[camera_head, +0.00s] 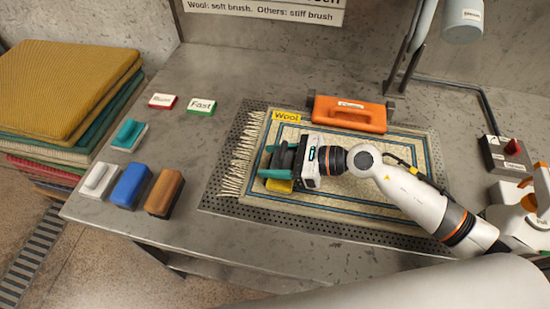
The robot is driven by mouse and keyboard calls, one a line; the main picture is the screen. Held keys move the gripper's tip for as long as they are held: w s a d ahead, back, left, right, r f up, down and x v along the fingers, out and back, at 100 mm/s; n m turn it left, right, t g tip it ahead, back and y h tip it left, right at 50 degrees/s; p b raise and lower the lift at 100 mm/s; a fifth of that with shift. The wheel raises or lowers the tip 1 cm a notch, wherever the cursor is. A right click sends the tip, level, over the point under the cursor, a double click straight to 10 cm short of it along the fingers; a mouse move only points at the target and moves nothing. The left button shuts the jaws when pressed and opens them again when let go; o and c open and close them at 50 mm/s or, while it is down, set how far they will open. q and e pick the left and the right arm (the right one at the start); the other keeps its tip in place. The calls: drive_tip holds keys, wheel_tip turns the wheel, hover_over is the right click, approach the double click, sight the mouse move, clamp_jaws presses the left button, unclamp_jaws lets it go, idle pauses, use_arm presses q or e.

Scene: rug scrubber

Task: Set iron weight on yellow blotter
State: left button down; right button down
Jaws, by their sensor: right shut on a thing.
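My right gripper (271,162) reaches in from the right, over the left part of the patterned rug, with its teal fingers shut on the dark iron weight (284,158). The weight is partly hidden by the fingers and the gripper body. The yellow blotter (281,186) lies on the rug, and only a small piece of it shows at the near side of the gripper. The weight is over or close to the blotter; I cannot tell whether they touch. My left gripper is not in view.
The fringed rug (350,205) with a "Wool" tag (287,116) lies on a perforated plate. An orange tool (350,114) lies at its far edge. Several brushes, including a blue one (131,185), stand at left, near stacked rugs (60,90). A red-button box (507,153) is at right.

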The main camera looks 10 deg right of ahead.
drive_tip(key=shift+f+b, duration=0.45)
drive_tip(key=shift+b, duration=0.1)
idle(0.4)
drive_tip(key=shift+c, duration=2.2)
unclamp_jaws()
drive_tip(key=shift+f, duration=0.2)
drive_tip(key=b+v, duration=0.4)
drive_tip(key=v, duration=0.7)
drive_tip(key=shift+f, duration=0.1)
drive_tip(key=shift+s+d+r, duration=0.15)
drive_tip(key=shift+d+r, duration=0.25)
drive_tip(key=shift+r, duration=0.1)
wheel_tip(320, 180, up, 7)
drive_tip(key=p, duration=0.3)
drive_tip(key=shift+p, duration=0.3)
